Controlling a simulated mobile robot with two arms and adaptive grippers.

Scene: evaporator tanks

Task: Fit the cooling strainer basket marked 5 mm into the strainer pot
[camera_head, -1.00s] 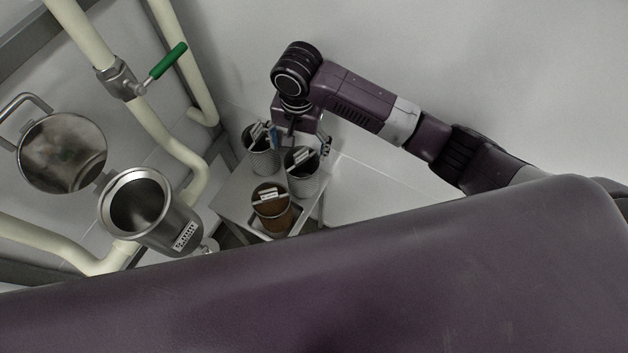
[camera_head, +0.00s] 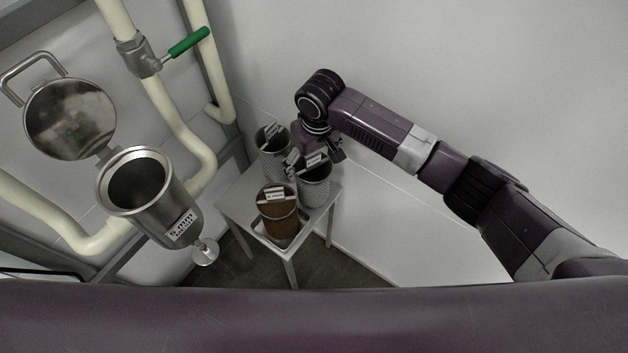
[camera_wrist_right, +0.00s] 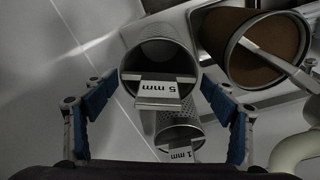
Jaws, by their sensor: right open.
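The 5 mm basket (camera_head: 315,190) is a grey perforated cylinder on the small table. Its marked handle plate (camera_wrist_right: 160,89) reads "5 mm" in the right wrist view. My right gripper (camera_head: 315,157) is above this basket, open and empty. In the right wrist view its blue-padded fingers (camera_wrist_right: 158,98) stand apart on either side of the plate; contact is not visible. The strainer pot (camera_head: 185,212) is a steel cylinder at left, labelled "5 mm", with an open mouth and its lid (camera_head: 70,118) swung back. My left gripper is not in view.
The 1 mm basket (camera_wrist_right: 180,131) stands close beside the 5 mm one. A brown-filled basket (camera_head: 279,216) stands at the front of the small table (camera_head: 235,208). Cream pipes and a green-handled valve (camera_head: 188,42) are behind the pot. A wall is behind the table.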

